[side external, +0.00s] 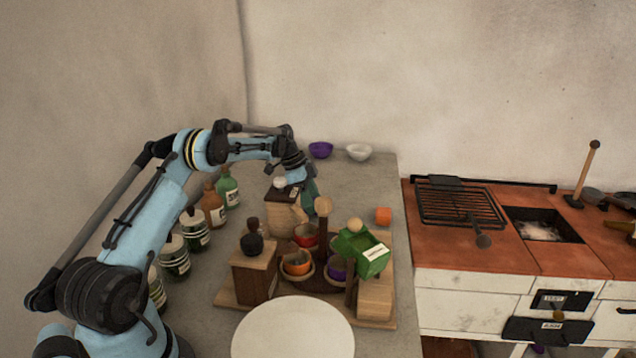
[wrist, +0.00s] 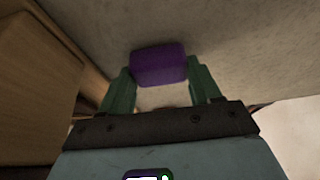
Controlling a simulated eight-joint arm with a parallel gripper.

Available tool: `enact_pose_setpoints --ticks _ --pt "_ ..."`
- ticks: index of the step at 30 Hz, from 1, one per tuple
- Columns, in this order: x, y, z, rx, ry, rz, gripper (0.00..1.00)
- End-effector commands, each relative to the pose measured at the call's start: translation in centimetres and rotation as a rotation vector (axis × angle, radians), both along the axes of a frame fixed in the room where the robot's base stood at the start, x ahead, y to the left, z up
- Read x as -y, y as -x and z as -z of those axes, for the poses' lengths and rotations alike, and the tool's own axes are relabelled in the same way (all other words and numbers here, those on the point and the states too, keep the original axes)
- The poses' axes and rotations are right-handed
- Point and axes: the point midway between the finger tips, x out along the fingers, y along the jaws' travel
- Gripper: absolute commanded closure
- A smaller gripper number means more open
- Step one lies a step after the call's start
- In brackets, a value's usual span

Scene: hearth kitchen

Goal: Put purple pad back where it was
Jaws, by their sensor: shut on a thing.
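The purple pad (wrist: 159,64) is a small block with rounded edges. In the wrist view it sits between the two green fingertips of my gripper (wrist: 159,72), which is shut on it. The grey surface lies beyond it; I cannot tell whether the pad touches it. In the side view my gripper (side external: 311,190) points down behind the wooden stand, near the back of the grey counter (side external: 350,185). The pad is hidden there.
A wooden stand (side external: 230,299) with small bowls, a dark-topped wooden box and a green box (side external: 362,253) is in front of my gripper. An orange block (side external: 383,216) lies to the right. A purple bowl (side external: 320,149) and white bowl (side external: 358,151) stand behind. Jars line the left.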

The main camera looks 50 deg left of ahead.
Motion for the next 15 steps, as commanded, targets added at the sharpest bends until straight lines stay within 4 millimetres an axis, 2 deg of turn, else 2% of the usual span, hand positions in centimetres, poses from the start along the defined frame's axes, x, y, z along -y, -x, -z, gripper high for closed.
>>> enact_pose_setpoints --ticks 11,12,15 --pt "0.02 -0.02 0.37 0.0 0.0 0.0 0.66" --pt "0.02 -0.02 0.32 0.0 0.0 0.0 0.31" --pt "0.02 -0.02 0.32 0.0 0.0 0.0 0.16"
